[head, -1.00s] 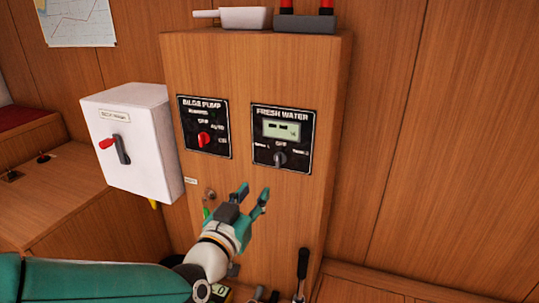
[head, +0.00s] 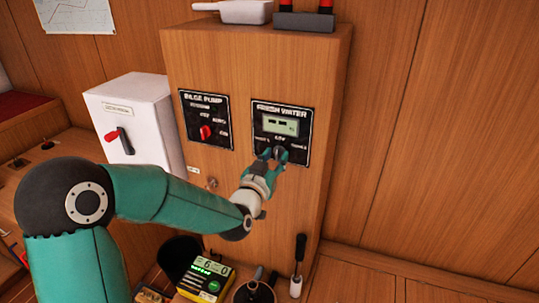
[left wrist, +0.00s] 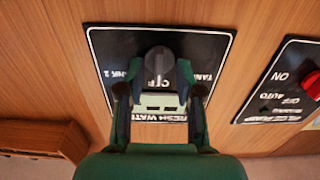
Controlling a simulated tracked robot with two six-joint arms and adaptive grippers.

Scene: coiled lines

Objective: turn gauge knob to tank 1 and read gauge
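The black fresh water panel (head: 300,140) is on the wooden cabinet front, with a lit gauge display (head: 281,123) showing dashes. Its dark grey knob (head: 279,152) is below the display, partly hidden by my left gripper (head: 273,160). In the left wrist view the panel (left wrist: 110,42) appears upside down, and the knob (left wrist: 159,60) sits between the fingertips of my left gripper (left wrist: 160,75). The fingers are apart, one on each side of the knob, and whether they touch it is unclear. "OFF" and "TANK 2" are partly readable there. My right gripper is not in view.
The bilge pump panel (head: 204,118) with a red knob is left of the gauge. A white switch box (head: 150,115) stands further left. Below are a yellow-green device (head: 207,279) and a black-handled lever (head: 299,262). The cabinet's right side is clear.

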